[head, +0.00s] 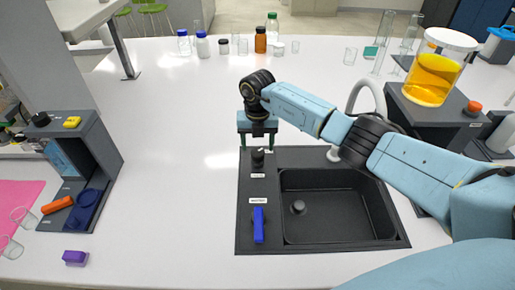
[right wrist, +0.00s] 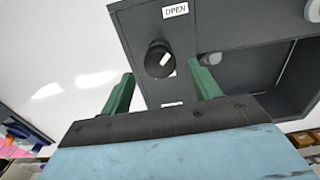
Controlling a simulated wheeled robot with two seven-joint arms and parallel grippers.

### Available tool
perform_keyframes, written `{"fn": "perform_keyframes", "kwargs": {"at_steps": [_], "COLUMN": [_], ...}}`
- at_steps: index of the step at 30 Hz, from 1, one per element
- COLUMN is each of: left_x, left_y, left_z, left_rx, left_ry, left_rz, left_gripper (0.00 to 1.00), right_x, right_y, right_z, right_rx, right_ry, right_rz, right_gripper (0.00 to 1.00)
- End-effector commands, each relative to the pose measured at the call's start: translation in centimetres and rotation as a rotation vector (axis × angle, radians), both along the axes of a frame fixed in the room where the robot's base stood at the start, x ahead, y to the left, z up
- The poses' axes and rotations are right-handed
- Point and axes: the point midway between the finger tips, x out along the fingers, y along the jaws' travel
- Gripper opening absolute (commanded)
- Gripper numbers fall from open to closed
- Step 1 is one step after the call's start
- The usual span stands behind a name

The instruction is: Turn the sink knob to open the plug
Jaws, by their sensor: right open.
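The black sink knob (head: 258,157) stands on the dark panel at the left of the sink (head: 375,222). It also shows in the right wrist view (right wrist: 158,60), with a white mark on its top. A white label reading OPEN (right wrist: 175,11) lies beside it. My right gripper (head: 258,140) is open behind and above the knob, pointing down. Its green fingers (right wrist: 162,90) are apart, with nothing between them; the knob is just beyond the tips. A round grey plug (head: 298,207) sits in the basin. My left gripper is not in view.
A blue handle (head: 259,225) stands on the panel in front of the knob. A stand with a beaker of orange liquid (head: 433,80) is at the right. A grey rack (head: 105,150) is at the left.

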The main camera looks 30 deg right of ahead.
Motion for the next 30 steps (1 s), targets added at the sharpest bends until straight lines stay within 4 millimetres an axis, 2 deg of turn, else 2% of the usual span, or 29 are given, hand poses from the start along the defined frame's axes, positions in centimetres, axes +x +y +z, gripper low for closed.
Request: {"fn": "perform_keyframes", "kwargs": {"at_steps": [1,6,13,18,30], "left_x": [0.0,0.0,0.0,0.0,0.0], "left_y": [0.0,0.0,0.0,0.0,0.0], "left_z": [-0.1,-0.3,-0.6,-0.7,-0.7], "left_rx": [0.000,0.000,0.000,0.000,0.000], "left_ry": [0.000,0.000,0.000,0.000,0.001], "left_rz": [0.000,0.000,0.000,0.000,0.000], "left_gripper": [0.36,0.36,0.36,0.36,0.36], "right_x": [0.2,0.1,0.1,0.0,0.1], "right_y": [-0.1,-0.1,-0.1,0.0,0.0], "right_z": [1.4,5.3,9.1,10.2,10.3], "right_rx": [-0.002,-0.001,0.000,-0.001,0.000], "right_ry": [-0.007,-0.006,-0.003,-0.002,-0.001], "right_rz": [0.002,0.001,-0.001,0.000,0.000], "right_gripper": [0.62,0.62,0.62,0.62,0.62]}}
